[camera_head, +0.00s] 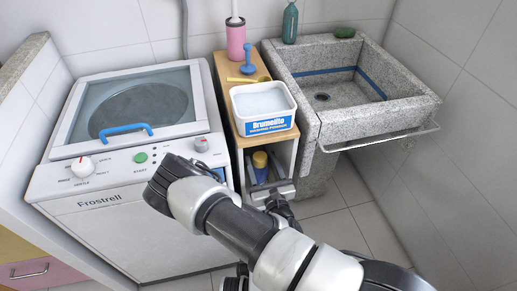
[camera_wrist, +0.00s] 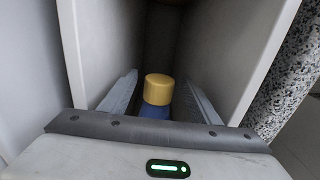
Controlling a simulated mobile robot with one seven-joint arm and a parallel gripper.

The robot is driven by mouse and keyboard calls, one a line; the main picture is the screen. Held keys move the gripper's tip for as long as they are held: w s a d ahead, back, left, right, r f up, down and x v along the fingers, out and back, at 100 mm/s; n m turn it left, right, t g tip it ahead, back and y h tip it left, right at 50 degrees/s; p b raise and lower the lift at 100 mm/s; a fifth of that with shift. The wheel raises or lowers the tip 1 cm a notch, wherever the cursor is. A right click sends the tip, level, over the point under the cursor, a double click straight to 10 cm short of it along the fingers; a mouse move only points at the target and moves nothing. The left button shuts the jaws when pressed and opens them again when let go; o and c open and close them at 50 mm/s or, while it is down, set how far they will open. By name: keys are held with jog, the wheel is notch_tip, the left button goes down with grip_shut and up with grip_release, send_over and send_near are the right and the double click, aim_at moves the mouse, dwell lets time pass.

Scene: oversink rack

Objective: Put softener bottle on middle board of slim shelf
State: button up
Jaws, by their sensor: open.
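A blue bottle with a yellow cap (camera_head: 260,160), which I take for the softener bottle, stands upright inside the slim shelf (camera_head: 241,141). In the wrist view its cap (camera_wrist: 159,88) and blue top show between my fingers; its lower part is hidden. My gripper (camera_head: 268,183) reaches into the shelf's front opening with its jaws open. In the wrist view my gripper (camera_wrist: 160,97) has one finger on each side of the bottle, with visible gaps. The board under the bottle is hidden, so I cannot tell its level.
The shelf stands between the washing machine (camera_head: 120,165) and the stone sink (camera_head: 305,103), with side walls close to my fingers. Its top holds a washing powder tub (camera_head: 263,108), a pink container (camera_head: 236,42) and small blue and yellow items. A metal rail (camera_head: 385,141) fronts the sink.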

jog(key=p+v, duration=0.1)
jog(key=v, duration=0.4)
jog(key=shift+s+d, duration=0.1)
jog(key=shift+s, duration=0.2)
dwell(1.0)
